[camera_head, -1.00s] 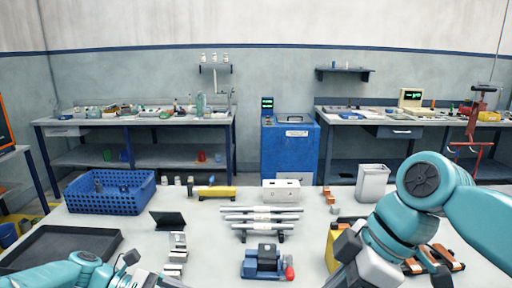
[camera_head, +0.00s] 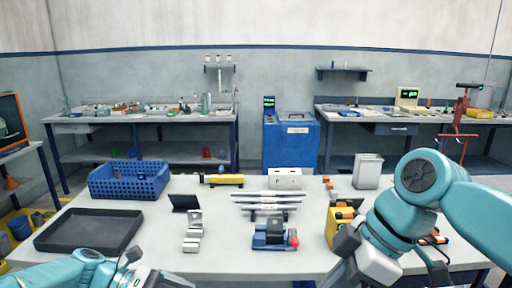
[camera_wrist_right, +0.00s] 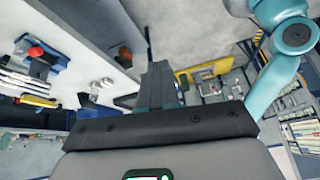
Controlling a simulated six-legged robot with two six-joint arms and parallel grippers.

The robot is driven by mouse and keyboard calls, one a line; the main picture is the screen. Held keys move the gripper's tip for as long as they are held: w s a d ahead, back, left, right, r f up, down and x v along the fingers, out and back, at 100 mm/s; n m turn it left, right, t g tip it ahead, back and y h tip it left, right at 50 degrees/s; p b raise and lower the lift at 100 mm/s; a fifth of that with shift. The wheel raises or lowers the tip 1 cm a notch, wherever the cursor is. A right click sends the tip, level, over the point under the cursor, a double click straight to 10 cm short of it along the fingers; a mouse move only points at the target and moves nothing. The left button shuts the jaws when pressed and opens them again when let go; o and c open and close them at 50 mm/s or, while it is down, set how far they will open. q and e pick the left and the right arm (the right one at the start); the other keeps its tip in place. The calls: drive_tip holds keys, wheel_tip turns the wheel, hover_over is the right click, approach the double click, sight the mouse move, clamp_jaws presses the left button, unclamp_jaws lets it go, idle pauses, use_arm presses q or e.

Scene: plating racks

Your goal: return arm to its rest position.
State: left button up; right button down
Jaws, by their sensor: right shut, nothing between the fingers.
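My right arm (camera_head: 408,200), teal with grey joints, is bent at the right of the head view, over the table's right side. Its lower end runs to the bottom edge, so the fingertips do not show there. In the right wrist view my right gripper (camera_wrist_right: 158,86) has its dark fingers together with nothing between them. My left arm (camera_head: 75,272) lies low at the bottom left of the head view, in front of the table. Its white and grey end is cut by the bottom edge, and its fingers cannot be made out.
The white table (camera_head: 225,262) holds a black tray (camera_head: 90,249), a blue basket (camera_head: 95,187), metal bars on a rack (camera_head: 268,216), a blue fixture with a red knob (camera_head: 268,246) and a grey bin (camera_head: 358,171). A yellow item (camera_head: 333,226) sits beside my right arm.

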use_arm(q)
drive_tip(key=s+d+f+m+y+p, duration=0.1)
drive_tip(key=s+f+m+y, duration=0.3)
drive_tip(key=f, duration=0.8)
drive_tip(key=s+d+f+m+y, duration=0.1)
drive_tip(key=s+d+f+y, duration=0.3)
drive_tip(key=f, duration=0.8)
use_arm(e)
drive_tip(key=w+f+m+h, duration=0.15)
drive_tip(key=f+m, duration=0.35)
drive_tip(key=f, duration=1)
drive_tip(key=w+f+m, duration=0.3)
drive_tip(key=f+m, duration=0.1)
drive_tip(key=f, duration=1.2)
use_arm(q)
drive_tip(key=s+f+m, duration=0.3)
drive_tip(key=s+m, duration=0.2)
drive_tip(key=s, duration=0.1)
drive_tip(key=s+f+m+t+y, duration=0.1)
drive_tip(key=s+f+m, duration=0.3)
drive_tip(key=s, duration=0.3)
drive_tip(key=shift+s+m+y+p, duration=0.3)
drive_tip(key=shift+m+p, duration=0.1)
drive_tip(key=shift+m, duration=0.3)
use_arm(e)
drive_tip(key=s+f+m, duration=0.8)
drive_tip(key=s+f, duration=0.9)
drive_tip(key=shift+d+m, duration=0.3)
drive_tip(key=shift+d, duration=0.05)
